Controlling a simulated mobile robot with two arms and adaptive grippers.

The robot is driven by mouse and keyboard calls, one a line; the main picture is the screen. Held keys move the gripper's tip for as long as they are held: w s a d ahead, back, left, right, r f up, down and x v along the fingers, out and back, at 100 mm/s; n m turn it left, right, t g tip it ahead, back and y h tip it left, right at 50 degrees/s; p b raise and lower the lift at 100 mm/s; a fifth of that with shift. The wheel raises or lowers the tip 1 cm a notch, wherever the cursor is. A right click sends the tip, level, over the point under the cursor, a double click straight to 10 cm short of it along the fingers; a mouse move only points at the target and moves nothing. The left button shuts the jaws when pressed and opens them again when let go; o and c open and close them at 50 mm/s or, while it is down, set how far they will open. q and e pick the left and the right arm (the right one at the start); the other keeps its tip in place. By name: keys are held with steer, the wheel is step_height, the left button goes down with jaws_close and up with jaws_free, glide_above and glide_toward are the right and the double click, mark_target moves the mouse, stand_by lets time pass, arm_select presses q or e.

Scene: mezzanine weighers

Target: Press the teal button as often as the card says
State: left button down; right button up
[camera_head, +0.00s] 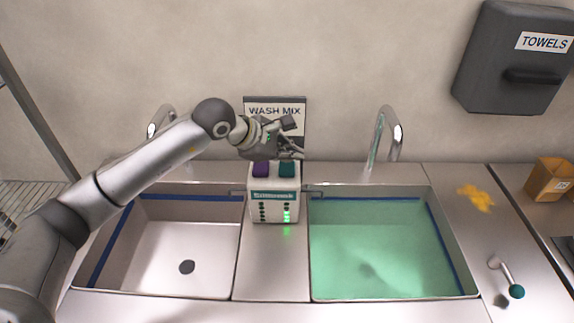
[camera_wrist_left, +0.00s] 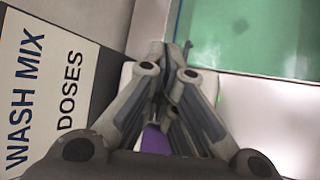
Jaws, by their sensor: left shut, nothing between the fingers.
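The dispenser box (camera_head: 274,207) stands between the two sinks, with a purple button (camera_head: 261,169) and a teal button (camera_head: 286,169) on top. Green lights glow low in its right column; the left column is dark. My left gripper (camera_head: 301,154) is shut and empty, just above the teal button; I cannot tell whether it touches it. In the wrist view the shut fingers (camera_wrist_left: 172,50) hide the teal button, and part of the purple button (camera_wrist_left: 155,140) shows. The card (camera_head: 275,108) reads WASH MIX; my gripper covers its lower part. In the wrist view the card (camera_wrist_left: 45,85) also reads DOSES; no number shows.
The right sink (camera_head: 390,297) holds green liquid under a tap (camera_head: 396,135). The left sink (camera_head: 185,290) looks empty. A yellow cloth-like thing (camera_head: 476,198) and a teal-ended handle (camera_head: 510,275) lie on the right counter. A towel dispenser (camera_head: 505,60) hangs above.

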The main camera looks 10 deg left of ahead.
mark_target(289, 168)
arm_select(q)
steer(key=shift+r+p, duration=0.9)
steer(key=shift+r, duration=1.65)
steer(key=shift+f, duration=0.15)
